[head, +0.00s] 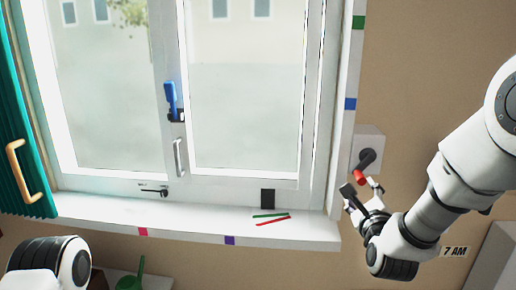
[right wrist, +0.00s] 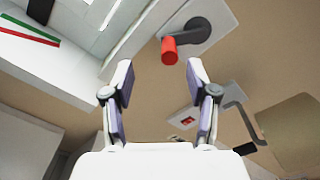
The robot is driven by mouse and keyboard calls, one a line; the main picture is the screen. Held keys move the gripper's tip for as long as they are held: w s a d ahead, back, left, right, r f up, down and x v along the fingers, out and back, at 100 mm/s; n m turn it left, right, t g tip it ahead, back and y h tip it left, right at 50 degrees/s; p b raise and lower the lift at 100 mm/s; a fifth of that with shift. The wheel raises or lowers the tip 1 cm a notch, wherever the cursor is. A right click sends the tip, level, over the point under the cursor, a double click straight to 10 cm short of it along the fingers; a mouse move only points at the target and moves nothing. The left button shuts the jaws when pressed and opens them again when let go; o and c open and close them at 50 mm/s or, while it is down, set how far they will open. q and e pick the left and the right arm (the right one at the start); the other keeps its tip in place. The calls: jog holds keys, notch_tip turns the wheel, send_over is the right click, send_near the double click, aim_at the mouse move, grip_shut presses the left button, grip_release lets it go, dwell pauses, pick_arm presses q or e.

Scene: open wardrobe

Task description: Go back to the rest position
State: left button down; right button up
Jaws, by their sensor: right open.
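My right gripper (head: 361,192) is open beside the window, just below a dark lever (head: 367,157) with a red end (head: 360,177). In the right wrist view the two fingers (right wrist: 160,72) are spread with nothing between them. The red end (right wrist: 169,50) shows beyond the fingertips, and the dark lever (right wrist: 190,32) sits on its wall plate (right wrist: 222,18). I cannot tell exactly how far the fingertips are from the red end. At the lower left of the head view only a part of my left arm shows; its gripper is not visible.
The window (head: 240,90) has a blue handle (head: 171,100) and a grey pull (head: 179,157). On the sill (head: 190,217) are a black block (head: 267,197), a green stick (head: 270,215) and a red stick (head: 272,221). A teal panel (head: 17,130) stands left.

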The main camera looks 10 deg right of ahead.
jog(key=s+a+f+n+g+y, duration=0.1)
jog(key=s+f+n+g, duration=0.4)
jog(key=f, duration=1.1)
jog(key=s+a+f+g+y, duration=0.1)
jog(key=s+f+g, duration=0.4)
jog(key=f, duration=1.2)
jog(key=s+a+f+n+g+y, duration=0.1)
jog(key=s+f+n, duration=0.4)
jog(key=s+n, duration=0.7)
jog(key=s+a+f+n+g+y, duration=0.1)
jog(key=s+a+f+n+g, duration=0.2)
jog(key=s+n, duration=0.9)
notch_tip(320, 180, down, 4)
jog(key=s+g, duration=0.1)
jog(key=g, duration=0.2)
jog(key=shift+s+a+r, duration=0.15)
jog(key=shift+s+r, duration=0.05)
jog(key=shift+s, duration=0.1)
